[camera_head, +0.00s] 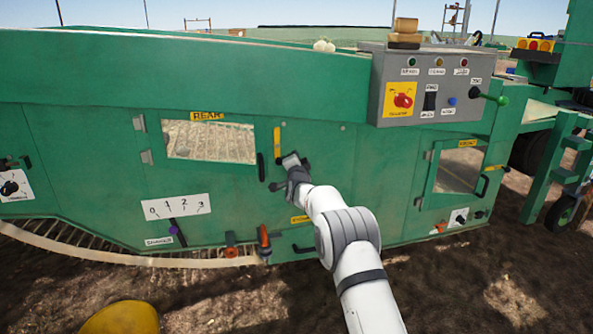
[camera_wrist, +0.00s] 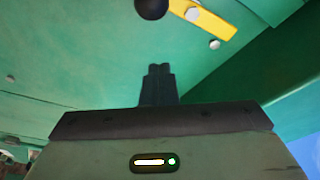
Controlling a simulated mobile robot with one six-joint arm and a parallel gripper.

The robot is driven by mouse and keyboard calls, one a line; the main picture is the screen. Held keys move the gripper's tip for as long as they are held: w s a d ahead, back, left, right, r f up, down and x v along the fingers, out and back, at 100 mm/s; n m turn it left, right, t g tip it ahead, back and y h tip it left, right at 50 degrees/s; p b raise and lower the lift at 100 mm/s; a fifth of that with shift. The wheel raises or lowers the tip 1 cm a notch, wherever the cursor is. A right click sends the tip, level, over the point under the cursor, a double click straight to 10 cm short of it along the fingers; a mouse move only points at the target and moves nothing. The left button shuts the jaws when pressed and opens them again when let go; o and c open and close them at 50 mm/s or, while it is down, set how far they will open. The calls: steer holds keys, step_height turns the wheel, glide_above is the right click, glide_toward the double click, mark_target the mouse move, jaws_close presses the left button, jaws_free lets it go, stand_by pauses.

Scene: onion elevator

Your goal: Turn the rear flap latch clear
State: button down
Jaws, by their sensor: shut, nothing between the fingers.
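The rear flap (camera_head: 150,160) is a green panel with a window, under a yellow REAR label (camera_head: 207,116); it looks closed. The latch is a yellow bar (camera_head: 277,141) standing roughly upright just right of the flap's window. In the wrist view the yellow bar (camera_wrist: 215,23) lies at the top, with a silver pivot on it and a dark round knob (camera_wrist: 151,8) beside it. My gripper (camera_head: 278,186) is just below the latch, close to the green wall. Its fingers (camera_wrist: 159,68) are shut and empty, apart from the bar in the wrist view. Contact with the wall cannot be told.
A black handle (camera_head: 261,166) is left of my gripper. A grey control box (camera_head: 425,85) juts out at upper right. A lever scale (camera_head: 178,208) and an orange-handled valve (camera_head: 264,240) are below left. Another windowed flap (camera_head: 458,170) is at right.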

steer(key=s+d+f+p, duration=0.1)
steer(key=s+p, duration=0.1)
steer(key=s, duration=0.5)
steer(key=shift+s, duration=0.25)
steer(key=shift+d+r, duration=0.1)
steer(key=s+d+r+n+g+p, duration=0.35)
steer(key=s+d+r+p, duration=0.25)
steer(key=s+r+p, duration=0.45)
steer(key=s+d+r+n+g+p, duration=0.2)
steer(key=s+d+r+g+p, duration=0.35)
steer(key=r, duration=0.75)
steer(key=s+d+r+n+g+h+p, duration=0.1)
steer(key=s+p, duration=0.5)
steer(key=s, duration=0.7)
steer(key=s+d+r+n+g+p, duration=0.2)
steer(key=s+d+r+g+p, duration=0.2)
steer(key=s, duration=1)
steer(key=s+d+r+n+g+h+p, duration=0.1)
steer(key=s+d+r+n+g+p, duration=0.1)
steer(key=s+d+r+p, duration=0.4)
steer(key=s+p, duration=0.3)
steer(key=s, duration=0.4)
steer(key=shift+s+r+g+h+p, duration=0.3)
steer(key=shift+s+r+p, duration=0.05)
steer(key=shift+p, duration=0.05)
steer(key=c, duration=2.1)
jaws_free()
